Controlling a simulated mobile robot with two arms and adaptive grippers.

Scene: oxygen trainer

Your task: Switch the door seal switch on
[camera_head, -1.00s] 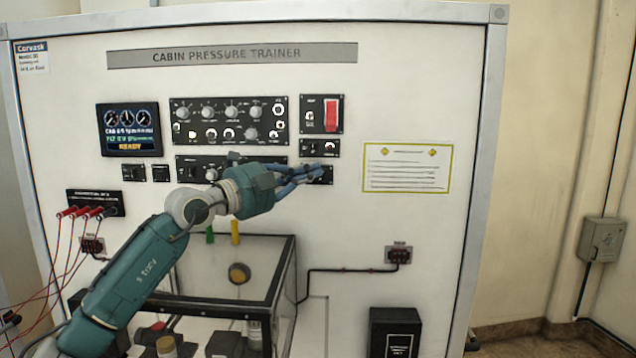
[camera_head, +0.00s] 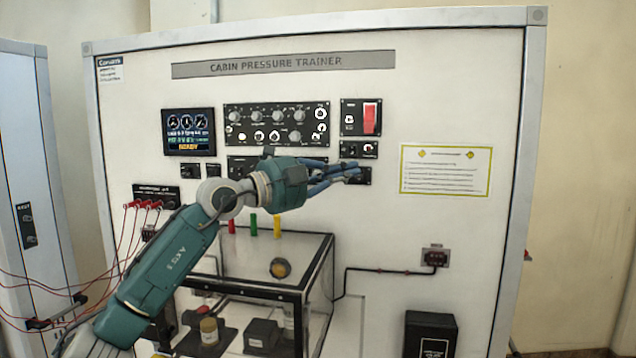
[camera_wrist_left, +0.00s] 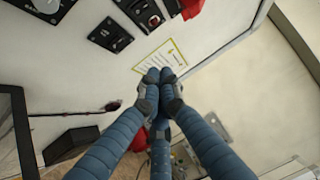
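The trainer panel (camera_head: 430,120) fills the head view, with several small black switch plates. One small plate (camera_head: 364,177) lies right behind the fingertips of my left gripper (camera_head: 352,172), which partly cover it. Another small plate with a knob (camera_head: 358,149) is just above. Labels are too small to read, so I cannot tell which plate carries the door seal switch. In the left wrist view, my left gripper (camera_wrist_left: 160,84) has its fingers together with nothing visible between them. Two switch plates (camera_wrist_left: 110,32) show beyond them, up and left. I cannot tell whether the fingertips touch the panel. My right gripper is out of view.
A red guarded switch (camera_head: 370,118) sits above the small plates. A display (camera_head: 188,131) and a knob panel (camera_head: 277,124) are to the left. A clear box (camera_head: 325,262) juts out below my left arm. Red cables (camera_head: 118,245) hang at left. A yellow-edged notice (camera_head: 445,170) is at right.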

